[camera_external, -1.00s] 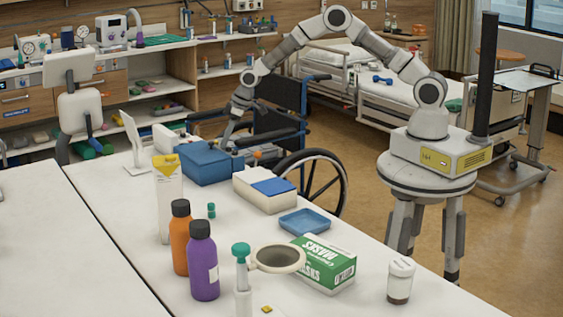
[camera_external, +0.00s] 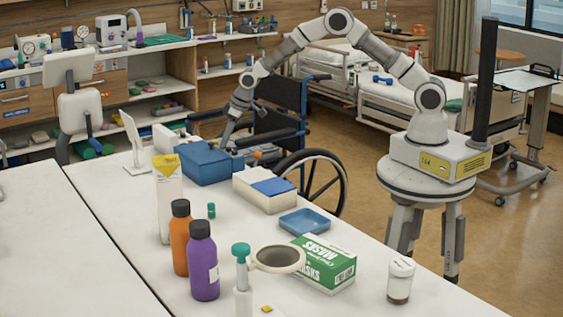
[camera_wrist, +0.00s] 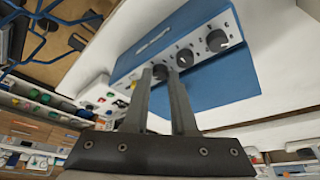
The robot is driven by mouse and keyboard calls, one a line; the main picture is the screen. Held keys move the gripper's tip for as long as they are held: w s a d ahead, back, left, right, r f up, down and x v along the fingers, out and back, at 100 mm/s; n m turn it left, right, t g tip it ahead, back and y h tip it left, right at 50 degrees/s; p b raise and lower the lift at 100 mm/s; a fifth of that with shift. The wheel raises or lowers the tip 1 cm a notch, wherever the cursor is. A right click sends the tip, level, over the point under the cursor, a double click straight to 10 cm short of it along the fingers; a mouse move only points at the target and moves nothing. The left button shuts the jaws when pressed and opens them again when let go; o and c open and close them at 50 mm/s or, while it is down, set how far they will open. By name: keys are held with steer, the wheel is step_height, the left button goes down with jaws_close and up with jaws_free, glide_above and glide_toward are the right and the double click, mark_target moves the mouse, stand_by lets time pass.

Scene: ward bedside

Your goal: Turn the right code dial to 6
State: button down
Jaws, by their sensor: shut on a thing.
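The blue code box (camera_external: 203,166) stands on the far part of the white table, its dial side turned away from the external camera. In the wrist view its pale panel (camera_wrist: 201,50) carries a row of dark round dials. A large dial (camera_wrist: 217,40) is at the right, a middle dial (camera_wrist: 185,57) is beside it, and another dial (camera_wrist: 160,72) is at the left end. My gripper (camera_wrist: 159,73) has its fingers on either side of this left-end dial and is shut on it. The fingers partly cover it. The numbers are too small to read.
A white box with a blue top (camera_external: 265,190) stands close to the code box. A blue tray (camera_external: 305,222), a green mask box (camera_external: 325,265) and bottles (camera_external: 203,262) are nearer the camera. A wheelchair (camera_external: 310,170) stands just beyond the table edge.

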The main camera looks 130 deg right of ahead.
steer(key=m, duration=0.2)
steer(key=m+g+b, duration=0.1)
steer(key=m+h+b, duration=0.1)
steer(key=m, duration=0.1)
steer(key=shift+w+a+f+m+g, duration=0.1)
steer(key=shift+w+a+m+g, duration=0.1)
steer(key=shift+w+m+g, duration=0.15)
steer(key=m+g, duration=0.1)
steer(key=m, duration=0.3)
steer(key=m+g, duration=0.1)
steer(key=m, duration=0.1)
steer(key=shift+w+g, duration=0.25)
steer(key=shift+g, duration=0.1)
steer(key=m, duration=0.2)
steer(key=m+g+p, duration=0.1)
steer(key=m, duration=0.1)
steer(key=shift+w+d+m+g+y, duration=0.15)
steer(key=shift+m+g+y, duration=0.15)
steer(key=shift+m, duration=0.05)
steer(key=shift+w+d+m+g+y+p, duration=0.1)
steer(key=shift+m+g+y+p, duration=0.25)
steer(key=shift+m, duration=0.6)
steer(key=shift+m+g+y+p, duration=0.1)
steer(key=shift+m+y+p, duration=0.15)
steer(key=shift+m+p, duration=0.5)
steer(key=shift+m, duration=0.7)
